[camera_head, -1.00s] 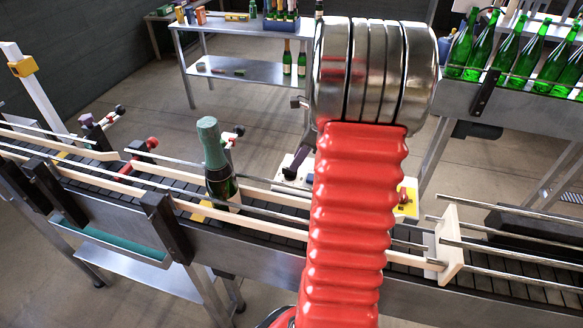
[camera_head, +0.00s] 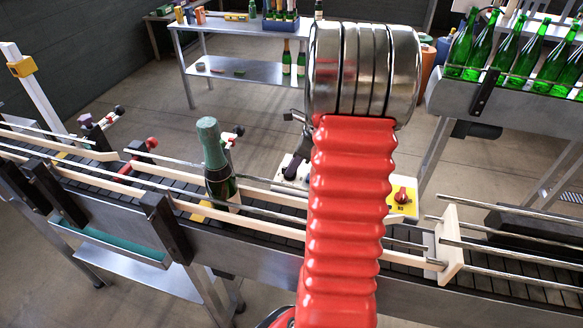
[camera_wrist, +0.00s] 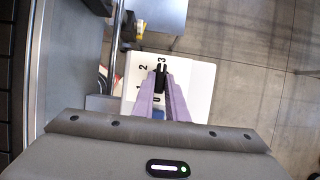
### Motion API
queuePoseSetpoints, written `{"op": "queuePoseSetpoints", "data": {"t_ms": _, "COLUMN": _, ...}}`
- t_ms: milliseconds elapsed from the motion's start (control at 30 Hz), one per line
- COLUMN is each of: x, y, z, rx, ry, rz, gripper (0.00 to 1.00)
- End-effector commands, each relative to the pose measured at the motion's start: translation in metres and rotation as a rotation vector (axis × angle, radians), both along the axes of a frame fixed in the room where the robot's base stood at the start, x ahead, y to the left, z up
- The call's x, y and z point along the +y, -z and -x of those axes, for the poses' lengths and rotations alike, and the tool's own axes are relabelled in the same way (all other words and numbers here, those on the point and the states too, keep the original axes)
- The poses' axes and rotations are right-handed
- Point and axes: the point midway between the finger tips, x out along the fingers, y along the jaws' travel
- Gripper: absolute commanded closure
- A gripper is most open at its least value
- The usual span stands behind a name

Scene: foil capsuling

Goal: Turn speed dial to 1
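The speed dial (camera_wrist: 161,76) is a black, elongated knob on a white panel (camera_wrist: 196,82), with printed numbers around it; I can read 1, 2 and 3, with 3 straight above the knob. The purple fingers of my gripper (camera_wrist: 160,82) lie one on each side of the knob, with little or no gap at the tips. Contact with the knob is unclear. The fingers hide part of the dial face, so its exact setting is unclear. In the head view the panel (camera_head: 291,171) is partly covered by my arm, and the dial's face cannot be read.
A conveyor (camera_head: 262,233) with side rails runs along the near side and carries a green foil-topped bottle (camera_head: 217,165). A yellow box with a red knob (camera_head: 402,197) is right of my arm. Green bottles (camera_head: 508,50) stand at upper right. A shelf table (camera_head: 240,70) stands behind.

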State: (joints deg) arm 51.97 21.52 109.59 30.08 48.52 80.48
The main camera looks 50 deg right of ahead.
Motion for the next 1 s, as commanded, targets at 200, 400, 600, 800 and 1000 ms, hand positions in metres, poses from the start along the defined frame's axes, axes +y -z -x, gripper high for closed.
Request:
{"op": "queuePoseSetpoints", "data": {"t_ms": 200, "x": 0.0014, "y": 0.0002, "z": 0.0004, "rx": 0.002, "ry": -0.002, "rz": -0.003, "gripper": 1.0}}
{"op": "queuePoseSetpoints", "data": {"t_ms": 400, "x": 0.0047, "y": 0.0006, "z": 0.0013, "rx": 0.003, "ry": -0.005, "rz": -0.008, "gripper": 1.0}}
{"op": "queuePoseSetpoints", "data": {"t_ms": 600, "x": 0.003, "y": 0.0022, "z": 0.0023, "rx": 0.006, "ry": -0.036, "rz": -0.012, "gripper": 1.0}}
{"op": "queuePoseSetpoints", "data": {"t_ms": 800, "x": 0.0017, "y": 0.0033, "z": 0.0028, "rx": 0.008, "ry": -0.12, "rz": -0.011, "gripper": 1.0}}
{"op": "queuePoseSetpoints", "data": {"t_ms": 1000, "x": 0.0006, "y": 0.004, "z": 0.0023, "rx": 0.009, "ry": -0.263, "rz": -0.012, "gripper": 1.0}}
